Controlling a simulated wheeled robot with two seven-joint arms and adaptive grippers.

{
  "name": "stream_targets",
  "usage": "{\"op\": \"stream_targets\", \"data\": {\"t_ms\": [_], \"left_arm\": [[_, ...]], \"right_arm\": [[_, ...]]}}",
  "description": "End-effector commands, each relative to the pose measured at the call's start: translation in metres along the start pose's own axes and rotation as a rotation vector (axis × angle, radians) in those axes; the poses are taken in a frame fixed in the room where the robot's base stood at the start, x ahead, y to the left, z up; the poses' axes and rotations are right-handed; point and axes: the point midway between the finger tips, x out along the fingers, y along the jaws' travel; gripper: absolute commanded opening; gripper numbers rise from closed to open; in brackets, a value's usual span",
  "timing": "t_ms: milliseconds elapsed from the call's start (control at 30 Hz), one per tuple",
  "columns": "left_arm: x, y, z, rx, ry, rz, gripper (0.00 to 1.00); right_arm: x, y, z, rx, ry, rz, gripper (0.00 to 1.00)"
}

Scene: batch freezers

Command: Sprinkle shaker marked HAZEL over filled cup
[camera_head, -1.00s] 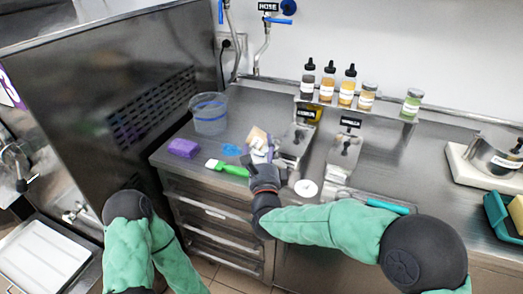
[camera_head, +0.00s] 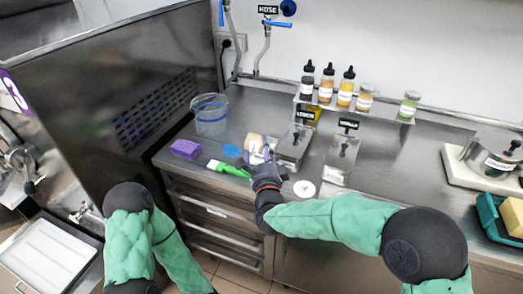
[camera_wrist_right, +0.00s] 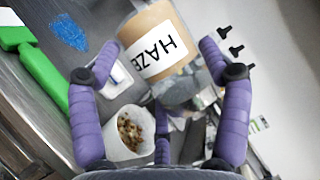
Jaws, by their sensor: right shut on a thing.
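The shaker (camera_wrist_right: 162,35) has a tan body and a white label reading HAZE, its last letters cut off or turned away. My right gripper (camera_wrist_right: 160,62) is shut on it, purple fingers on both sides. The label appears upside down in the right wrist view, and the clear end points towards the gripper's palm. The shaker also shows in the head view (camera_head: 256,146), tilted. A white cup (camera_wrist_right: 128,135) with brown bits on top stands close beside and beyond the shaker's clear end; whether the shaker is directly over it I cannot tell. My left gripper is out of view.
A green-handled tool (camera_head: 226,168), a purple block (camera_head: 185,149) and a clear bucket (camera_head: 210,115) are to the left. Several bottles and jars (camera_head: 345,88) stand on a rack behind.

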Motion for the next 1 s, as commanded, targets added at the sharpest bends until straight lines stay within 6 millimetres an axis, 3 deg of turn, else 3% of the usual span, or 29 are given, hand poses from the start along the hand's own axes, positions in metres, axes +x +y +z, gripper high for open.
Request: {"op": "stream_targets", "data": {"t_ms": [333,1000], "left_arm": [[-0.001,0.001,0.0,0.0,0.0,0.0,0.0],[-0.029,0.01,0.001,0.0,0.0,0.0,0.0]], "right_arm": [[0.0,-0.001,0.0,-0.008,0.0,0.002,0.44],[0.001,-0.012,0.002,-0.153,0.001,0.063,0.44]]}}
